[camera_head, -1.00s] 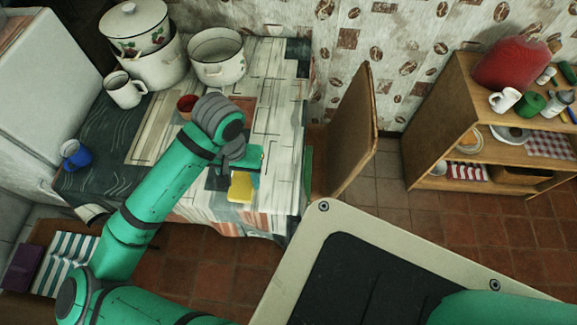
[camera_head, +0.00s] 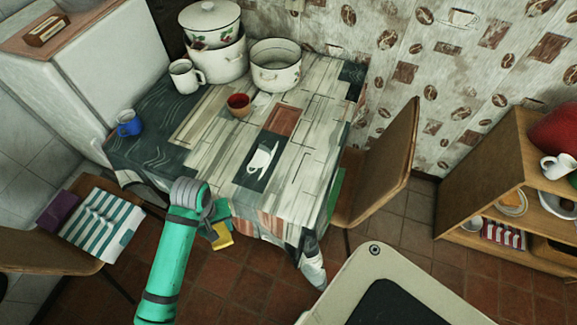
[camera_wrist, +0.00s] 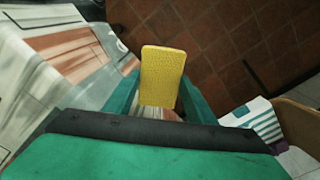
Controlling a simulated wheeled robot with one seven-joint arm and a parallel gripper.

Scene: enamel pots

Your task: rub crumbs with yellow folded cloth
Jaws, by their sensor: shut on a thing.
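The yellow folded cloth (camera_head: 223,238) is in my gripper (camera_head: 217,227), just off the front edge of the table in the head view. In the wrist view the cloth (camera_wrist: 163,72) stands up between the two green fingers of my gripper (camera_wrist: 158,98), which are shut on it. It is over the brown floor tiles, beside the table cover. I cannot make out any crumbs on the table (camera_head: 215,155).
A red-brown cup (camera_head: 239,105), a white mug (camera_head: 187,77), a blue mug (camera_head: 129,123) and enamel pots (camera_head: 277,68) stand towards the table's back and left. The front middle is clear. Wooden chairs stand right (camera_head: 385,170) and left (camera_head: 45,250).

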